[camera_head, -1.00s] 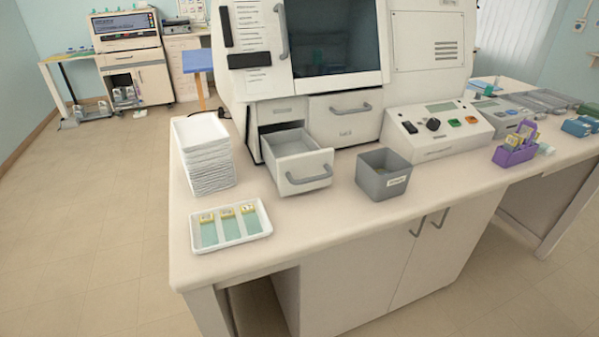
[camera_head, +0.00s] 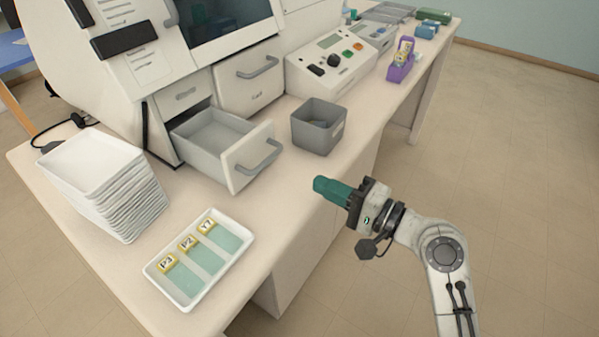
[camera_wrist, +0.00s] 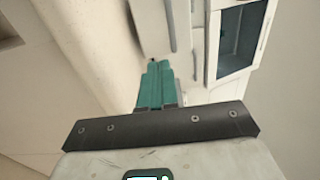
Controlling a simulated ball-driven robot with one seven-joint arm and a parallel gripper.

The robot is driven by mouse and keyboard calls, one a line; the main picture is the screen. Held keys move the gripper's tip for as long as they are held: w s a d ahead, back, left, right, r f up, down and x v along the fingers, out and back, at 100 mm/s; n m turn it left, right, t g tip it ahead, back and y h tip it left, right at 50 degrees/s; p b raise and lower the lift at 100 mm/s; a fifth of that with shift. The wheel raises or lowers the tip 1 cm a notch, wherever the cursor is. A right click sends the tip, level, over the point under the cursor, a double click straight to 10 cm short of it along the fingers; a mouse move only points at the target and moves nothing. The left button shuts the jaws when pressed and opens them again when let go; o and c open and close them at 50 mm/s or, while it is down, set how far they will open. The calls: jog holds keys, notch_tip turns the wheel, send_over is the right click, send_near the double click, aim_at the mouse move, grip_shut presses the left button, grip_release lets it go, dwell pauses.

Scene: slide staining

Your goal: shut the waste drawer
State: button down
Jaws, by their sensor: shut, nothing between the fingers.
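The waste drawer (camera_head: 214,142) is a pale drawer with a grey handle (camera_head: 258,158), pulled out from the lower left of the large white machine. Its inside looks empty. My gripper (camera_head: 320,185) has green fingers, is shut and empty, and is apart from the drawer, to the right of its front near the bench's front edge. In the wrist view the shut green fingers (camera_wrist: 154,82) point toward pale surfaces; I cannot clearly tell the drawer there.
A grey open bin (camera_head: 318,128) stands right of the drawer. A stack of white trays (camera_head: 105,180) stands to its left. A white tray (camera_head: 160,270) with 3 labelled slides lies in front. The bench top (camera_head: 270,205) between tray and bin is clear.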

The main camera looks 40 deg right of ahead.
aim_at(261, 156)
jog(key=p+x, duration=0.2)
jog(key=x, duration=1)
jog(key=shift+w+a+f+p, duration=0.1)
jog(key=shift+w+a+p, duration=0.05)
jog(key=shift+w+p, duration=0.15)
jog(key=x, duration=1.5)
jog(key=shift+w+a, duration=0.1)
jog(key=shift+w, duration=0.45)
jog(key=shift+a+r, duration=0.1)
jog(key=shift+r, duration=0.15)
